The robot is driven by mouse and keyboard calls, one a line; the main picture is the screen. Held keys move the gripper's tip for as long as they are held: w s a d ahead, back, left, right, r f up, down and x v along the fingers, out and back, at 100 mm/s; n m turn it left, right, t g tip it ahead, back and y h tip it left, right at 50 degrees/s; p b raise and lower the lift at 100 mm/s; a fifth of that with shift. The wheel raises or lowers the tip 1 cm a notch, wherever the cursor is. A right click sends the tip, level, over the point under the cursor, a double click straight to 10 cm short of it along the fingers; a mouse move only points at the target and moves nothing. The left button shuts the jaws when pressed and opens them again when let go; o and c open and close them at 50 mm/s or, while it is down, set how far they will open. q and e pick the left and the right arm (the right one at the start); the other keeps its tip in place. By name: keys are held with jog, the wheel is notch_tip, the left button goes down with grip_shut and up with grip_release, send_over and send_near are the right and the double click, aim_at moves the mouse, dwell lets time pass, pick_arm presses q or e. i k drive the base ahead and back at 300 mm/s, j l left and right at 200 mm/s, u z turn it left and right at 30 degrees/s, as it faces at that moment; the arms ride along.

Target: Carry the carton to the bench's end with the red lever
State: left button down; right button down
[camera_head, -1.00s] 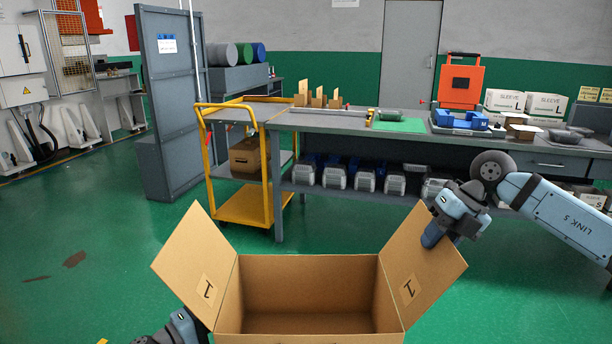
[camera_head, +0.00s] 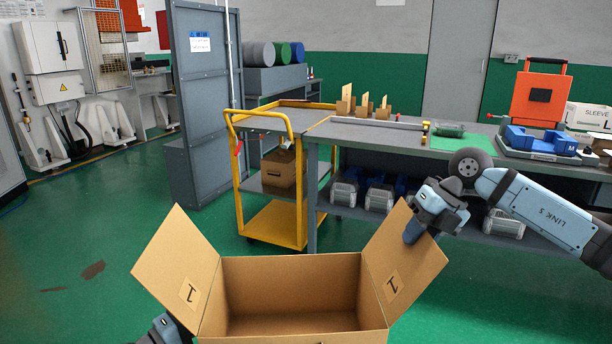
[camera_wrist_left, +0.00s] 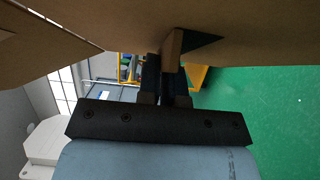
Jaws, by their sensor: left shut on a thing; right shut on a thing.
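The open cardboard carton (camera_head: 290,267) is in front of me at the bottom of the head view, its flaps spread and its visible inside empty. My right gripper (camera_head: 415,228) is shut on the carton's right flap. My left gripper (camera_head: 165,332) shows only partly at the bottom left; in the left wrist view its fingers (camera_wrist_left: 167,75) are shut on a cardboard edge of the carton. The grey bench (camera_head: 385,140) stands ahead, beyond the carton. A small red piece (camera_head: 239,148) shows by the trolley at the bench's left end; I cannot tell whether it is a lever.
A yellow trolley (camera_head: 270,222) with a brown box (camera_head: 284,168) stands against the bench's left end. A grey panel (camera_head: 206,100) stands left of it. Green floor is clear at left.

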aim_at(371, 133)
jog(key=i+l+u, duration=0.25)
jog(key=i, duration=1.6)
jog(key=i+j+z, duration=0.2)
jog(key=i+z, duration=0.25)
jog(key=i, duration=0.1)
